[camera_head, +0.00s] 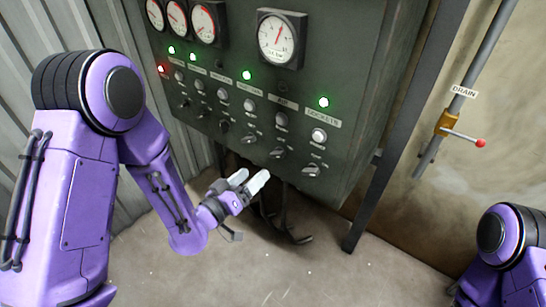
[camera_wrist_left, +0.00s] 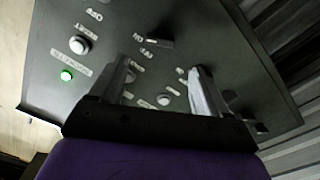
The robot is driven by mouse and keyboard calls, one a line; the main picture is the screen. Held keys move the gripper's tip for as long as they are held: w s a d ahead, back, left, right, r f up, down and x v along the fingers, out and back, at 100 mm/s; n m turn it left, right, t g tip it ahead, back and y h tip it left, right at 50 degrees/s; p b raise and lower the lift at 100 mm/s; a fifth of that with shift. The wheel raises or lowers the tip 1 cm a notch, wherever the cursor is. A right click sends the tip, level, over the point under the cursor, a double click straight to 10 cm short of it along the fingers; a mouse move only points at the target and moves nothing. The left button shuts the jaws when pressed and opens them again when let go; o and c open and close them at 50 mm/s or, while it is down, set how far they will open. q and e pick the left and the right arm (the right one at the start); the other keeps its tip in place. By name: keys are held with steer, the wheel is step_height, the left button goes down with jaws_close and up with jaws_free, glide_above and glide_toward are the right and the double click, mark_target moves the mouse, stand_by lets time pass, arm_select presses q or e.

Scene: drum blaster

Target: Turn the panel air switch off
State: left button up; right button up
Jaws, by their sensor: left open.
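The panel air switch (camera_head: 278,153) is a small grey rotary knob low on the dark green control panel, below the AIR label (camera_head: 281,103) and its round button (camera_head: 281,119). What looks like the same knob shows in the left wrist view (camera_wrist_left: 160,42), beside ON and OFF lettering. I cannot tell its exact setting. My left gripper (camera_head: 251,180) is open and empty, below and left of the knob in the head view. Its two fingers (camera_wrist_left: 168,85) frame part of the panel in the left wrist view. My right gripper is out of view.
The sockets switch (camera_head: 312,170) sits close to the right, with a lit green lamp (camera_head: 323,102) above. More knobs lie left. A pressure gauge (camera_head: 277,38) tops the panel. A dark post (camera_head: 378,165) and drain valve (camera_head: 446,123) stand right.

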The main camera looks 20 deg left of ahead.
mark_target(275, 157)
arm_select(q)
steer(key=p+x, duration=0.2)
steer(key=x, duration=0.8)
steer(key=shift+s+d+f, duration=0.1)
steer(key=shift+f, duration=0.05)
steer(key=c, duration=1.1)
